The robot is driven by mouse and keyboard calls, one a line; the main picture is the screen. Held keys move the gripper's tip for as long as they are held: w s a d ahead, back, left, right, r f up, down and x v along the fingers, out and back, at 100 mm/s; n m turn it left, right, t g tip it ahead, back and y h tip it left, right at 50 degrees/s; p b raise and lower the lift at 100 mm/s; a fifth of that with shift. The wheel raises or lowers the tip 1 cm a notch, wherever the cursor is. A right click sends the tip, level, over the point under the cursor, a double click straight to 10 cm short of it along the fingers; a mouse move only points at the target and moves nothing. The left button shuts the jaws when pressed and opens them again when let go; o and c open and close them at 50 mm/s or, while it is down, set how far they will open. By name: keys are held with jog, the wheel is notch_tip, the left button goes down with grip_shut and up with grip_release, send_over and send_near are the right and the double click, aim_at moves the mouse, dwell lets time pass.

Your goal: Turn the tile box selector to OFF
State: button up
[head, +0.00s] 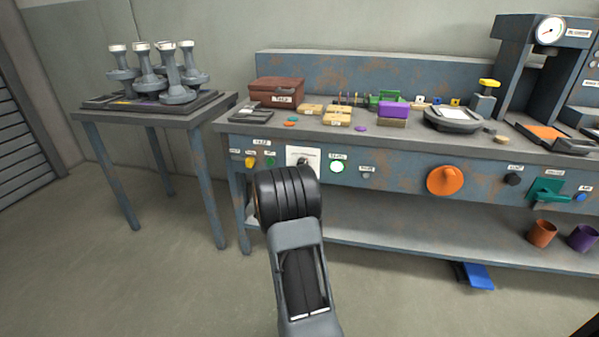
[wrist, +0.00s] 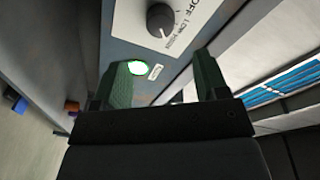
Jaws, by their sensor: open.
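The selector is a dark round knob (wrist: 160,20) on a white plate (wrist: 203,12) in the wrist view. The plate carries the words OFF and LOW and a third word, likely HIGH, in a row beside the knob. A small light mark shows on the knob's lower edge; I cannot tell for sure which word it points to. My gripper (wrist: 167,76) is open, its two dark green fingers apart and empty, short of the knob and not visibly touching it. In the head view the white plate (head: 293,156) shows on the bench front, partly behind my arm, which hides my gripper.
A lit green-rimmed button (head: 337,167) sits right of the plate; it also shows near the left finger in the wrist view (wrist: 137,68). A yellow knob (head: 250,161) and a green button (head: 270,161) are to the left. A brown box (head: 277,87) stands on the bench.

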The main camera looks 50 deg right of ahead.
jog(key=b+x, duration=0.1)
jog(key=x, duration=0.7)
jog(key=shift+d+b, duration=0.2)
jog(key=shift+b, duration=0.1)
jog(key=shift+w, duration=0.1)
jog(key=shift+c, duration=0.3)
jog(key=c, duration=0.9)
jog(key=shift+o, duration=0.2)
jog(key=shift+s+d+f+n+t+p, duration=0.1)
jog(key=shift+n+t+p, duration=0.35)
jog(key=shift+n, duration=2.7)
jog(key=shift+s+f+n+t+p, duration=0.1)
jog(key=shift+n+t+p, duration=0.3)
jog(key=shift+n, duration=2.8)
jog(key=shift+s+f+n+t+p, duration=0.1)
jog(key=shift+n+t+p, duration=0.35)
jog(key=shift+n, duration=3)
